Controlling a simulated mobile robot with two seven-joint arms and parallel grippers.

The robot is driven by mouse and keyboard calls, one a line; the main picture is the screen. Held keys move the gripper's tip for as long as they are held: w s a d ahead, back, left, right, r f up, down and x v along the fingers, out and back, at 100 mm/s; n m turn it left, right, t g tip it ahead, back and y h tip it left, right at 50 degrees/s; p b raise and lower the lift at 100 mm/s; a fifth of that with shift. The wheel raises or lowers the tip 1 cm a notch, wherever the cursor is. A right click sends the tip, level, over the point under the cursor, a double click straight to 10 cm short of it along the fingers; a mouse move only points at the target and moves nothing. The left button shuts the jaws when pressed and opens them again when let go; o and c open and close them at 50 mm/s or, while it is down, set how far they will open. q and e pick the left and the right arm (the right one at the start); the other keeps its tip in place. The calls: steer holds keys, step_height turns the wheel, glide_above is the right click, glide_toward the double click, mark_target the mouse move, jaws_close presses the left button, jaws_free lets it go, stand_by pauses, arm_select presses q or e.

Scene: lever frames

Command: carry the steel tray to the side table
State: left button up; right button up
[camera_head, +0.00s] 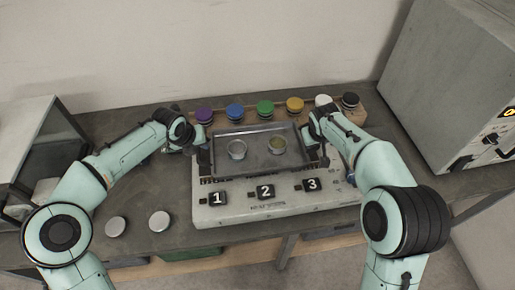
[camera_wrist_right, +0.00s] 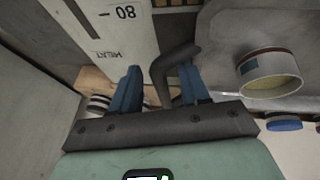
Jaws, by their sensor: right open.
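The steel tray (camera_head: 255,168) lies on a pale block (camera_head: 280,208) marked 1, 2 and 3. Two small cups stand on it, a left cup (camera_head: 237,150) and a right cup (camera_head: 278,145). My left gripper (camera_head: 203,158) is at the tray's left end; its fingers are too small and dark to read. My right gripper (camera_head: 322,153) is at the right end. In the right wrist view, its blue fingers (camera_wrist_right: 160,88) are apart, with a dark bent handle (camera_wrist_right: 178,60) reaching between them. A cup (camera_wrist_right: 270,75) also shows there. I cannot tell which surface is the side table.
A row of coloured round caps (camera_head: 265,108) stands close behind the tray. Two pale discs (camera_head: 160,221) lie on the dark worktop (camera_head: 135,245) at front left. A large grey cabinet (camera_head: 440,75) stands at right, and a white-topped frame (camera_head: 25,125) at left.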

arm_select(q)
steer(key=shift+f, duration=0.15)
arm_select(e)
steer(key=shift+w+f, duration=0.1)
steer(key=shift+f, duration=0.05)
arm_select(q)
steer(key=c, duration=0.4)
arm_select(e)
steer(key=c, duration=0.4)
arm_select(q)
jaws_close()
arm_select(e)
jaws_close()
arm_select(q)
steer(key=shift+w+r, duration=0.1)
steer(key=shift+r, duration=0.1)
